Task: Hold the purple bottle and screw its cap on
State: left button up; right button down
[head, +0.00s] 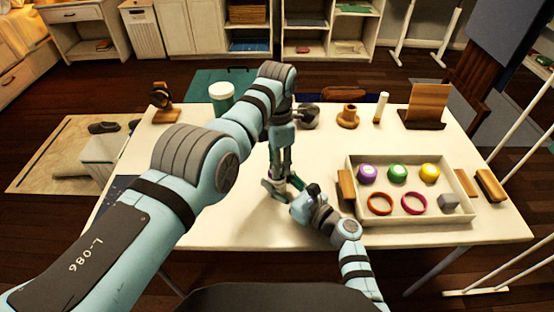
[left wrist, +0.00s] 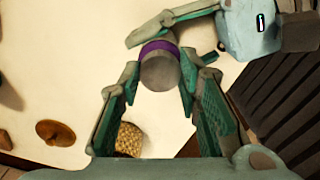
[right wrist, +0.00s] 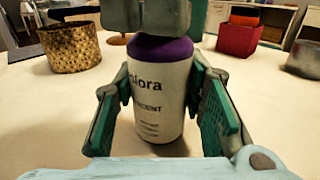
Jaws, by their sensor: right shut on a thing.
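The purple bottle (right wrist: 160,100) has a white printed label and a purple shoulder. It stands upright on the white table, between the fingers of my right gripper (right wrist: 158,112), which is shut on its body. In the left wrist view a grey round cap (left wrist: 160,73) shows above the bottle's purple band. The fingers of my left gripper (left wrist: 158,80) lie on both sides of it, very close. I cannot tell whether they touch it. In the head view my left gripper (head: 280,188) points down beside my right gripper (head: 302,203), and the bottle is mostly hidden.
A tray (head: 352,165) at the right holds purple, green and yellow lids, rings and a grey cube. A wooden holder (head: 347,118), a white stick (head: 381,107) and a wooden stand (head: 425,105) are at the back. The table's front left is clear.

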pick_arm(q)
grip_shut()
jog(key=m, duration=0.4)
jog(key=shift+m, duration=0.4)
jog(key=m, duration=0.4)
jog(key=shift+m, duration=0.3)
jog(key=m, duration=0.4)
jog(key=shift+m, duration=0.3)
jog(key=m, duration=0.4)
jog(key=shift+m, duration=0.3)
jog(key=m, duration=0.9)
jog(key=shift+m, duration=0.4)
jog(key=m, duration=0.4)
jog(key=shift+m, duration=0.4)
jog(key=m, duration=0.5)
jog(key=shift+f, duration=0.1)
jog(key=m, duration=0.9)
jog(key=o, duration=0.8)
grip_release()
